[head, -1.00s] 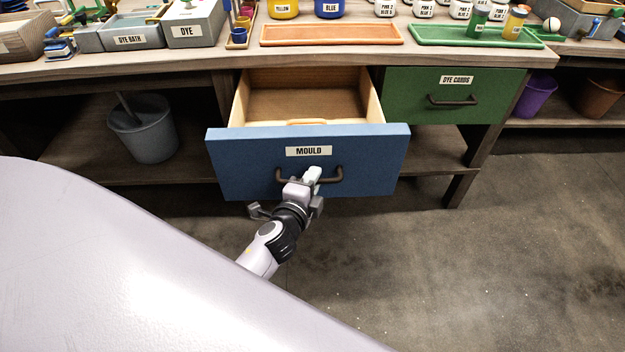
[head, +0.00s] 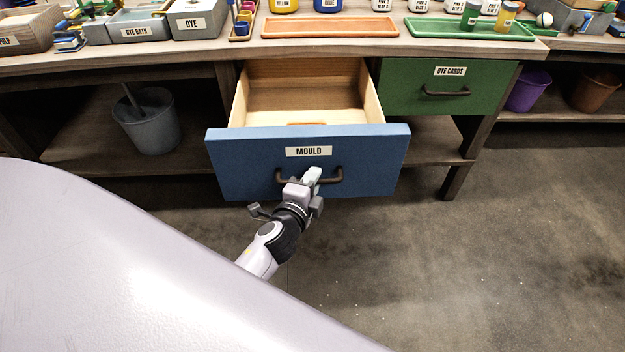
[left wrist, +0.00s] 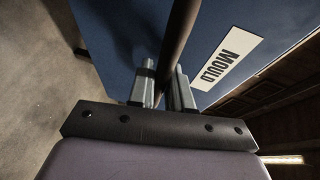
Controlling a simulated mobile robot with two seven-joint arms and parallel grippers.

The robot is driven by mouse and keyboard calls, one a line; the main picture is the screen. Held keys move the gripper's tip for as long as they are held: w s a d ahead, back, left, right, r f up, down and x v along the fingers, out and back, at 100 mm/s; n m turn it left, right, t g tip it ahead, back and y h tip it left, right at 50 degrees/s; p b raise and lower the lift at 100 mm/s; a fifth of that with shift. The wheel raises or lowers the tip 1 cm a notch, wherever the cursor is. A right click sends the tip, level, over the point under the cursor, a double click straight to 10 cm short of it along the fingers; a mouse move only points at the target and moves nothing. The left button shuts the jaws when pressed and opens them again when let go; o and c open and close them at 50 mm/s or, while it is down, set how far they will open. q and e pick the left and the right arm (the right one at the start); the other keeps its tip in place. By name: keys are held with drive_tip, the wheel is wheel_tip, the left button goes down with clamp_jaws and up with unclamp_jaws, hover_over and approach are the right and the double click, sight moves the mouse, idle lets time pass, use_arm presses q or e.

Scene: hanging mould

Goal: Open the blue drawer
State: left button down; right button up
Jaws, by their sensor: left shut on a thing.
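The blue drawer (head: 240,165), labelled MOULD, stands well out from the bench in the head view. Its pale wooden inside shows, with a light wooden piece at the front, partly hidden by the drawer front. My left gripper (head: 312,178) is shut on the drawer's dark bar handle (head: 336,176). In the left wrist view the handle (left wrist: 180,38) runs between the two fingers (left wrist: 163,92), in front of the blue drawer face (left wrist: 120,40). My right gripper is not in view.
A closed green drawer (head: 400,95) labelled DYE CARDS is right of the blue one. An orange tray (head: 330,27) and a green tray (head: 440,27) lie on the bench top. A grey bucket (head: 150,130) stands on the lower shelf. The floor at right is clear.

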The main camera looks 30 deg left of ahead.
use_arm(q)
drive_tip(key=c, duration=1.4)
unclamp_jaws()
drive_tip(key=shift+s, duration=0.1)
drive_tip(key=v, duration=0.7)
drive_tip(key=s+d+f+n+g+h, duration=0.2)
drive_tip(key=s+f+n+g, duration=0.1)
drive_tip(key=s+n, duration=0.35)
drive_tip(key=s+d+f+n+g+h, duration=0.2)
drive_tip(key=s+d+f+n, duration=0.15)
drive_tip(key=s+n, duration=0.3)
wheel_tip(320, 180, up, 10)
drive_tip(key=s+a+p, duration=0.1)
drive_tip(key=p, duration=1.2)
drive_tip(key=shift+s+a+r+h+p, duration=0.15)
drive_tip(key=shift+s+r+h+p, duration=0.1)
drive_tip(key=shift+s+h+p, duration=0.1)
